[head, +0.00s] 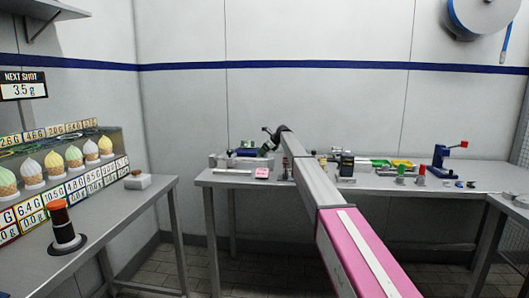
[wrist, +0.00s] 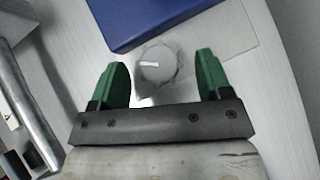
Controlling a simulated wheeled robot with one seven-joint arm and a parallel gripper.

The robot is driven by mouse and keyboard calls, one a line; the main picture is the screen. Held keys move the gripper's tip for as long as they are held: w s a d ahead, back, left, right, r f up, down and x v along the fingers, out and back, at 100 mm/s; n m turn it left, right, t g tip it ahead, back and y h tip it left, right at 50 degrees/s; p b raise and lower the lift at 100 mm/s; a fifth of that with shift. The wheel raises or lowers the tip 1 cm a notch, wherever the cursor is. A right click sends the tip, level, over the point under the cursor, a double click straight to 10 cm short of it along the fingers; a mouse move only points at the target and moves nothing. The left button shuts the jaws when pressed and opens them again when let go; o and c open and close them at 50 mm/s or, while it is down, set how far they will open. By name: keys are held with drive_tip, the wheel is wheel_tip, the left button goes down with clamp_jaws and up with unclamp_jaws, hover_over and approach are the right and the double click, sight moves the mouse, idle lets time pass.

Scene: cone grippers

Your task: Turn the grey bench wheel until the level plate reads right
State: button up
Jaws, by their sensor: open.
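The grey bench wheel (wrist: 157,68) shows in the wrist view as a round grey knob with a white mark on its face. It sits in front of a blue block (wrist: 160,18). My gripper (wrist: 162,62) has two green fingers, spread apart, one on each side of the wheel. A gap shows between each finger and the wheel, so it is not gripped. In the head view my gripper (head: 264,148) is over the left part of the back bench, near a blue part (head: 245,152). The wheel is too small or hidden there. I cannot make out a level plate reading.
The back bench (head: 225,180) also holds a pink-topped item (head: 262,173), small red and green pieces, and a blue stand (head: 440,158) at right. A sign reads "NEXT SHOT 3.5 g" (head: 23,86).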

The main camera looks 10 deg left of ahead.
drive_tip(key=c, duration=0.9)
drive_tip(key=shift+w+n, duration=0.1)
drive_tip(key=shift+n, duration=0.2)
drive_tip(key=n+g, duration=0.3)
drive_tip(key=n, duration=0.1)
drive_tip(key=shift+w+g+y, duration=0.3)
drive_tip(key=shift+w, duration=0.05)
drive_tip(key=shift+w+a+n+g+h, duration=0.1)
drive_tip(key=shift+n+g+h, duration=0.1)
drive_tip(key=shift+n+g, duration=0.75)
drive_tip(key=shift+w+n+g+h, duration=0.1)
drive_tip(key=shift+n+g+h, duration=0.1)
drive_tip(key=shift+n+g, duration=0.75)
drive_tip(key=shift+s+n, duration=0.1)
drive_tip(key=shift+n, duration=0.4)
drive_tip(key=o, duration=0.9)
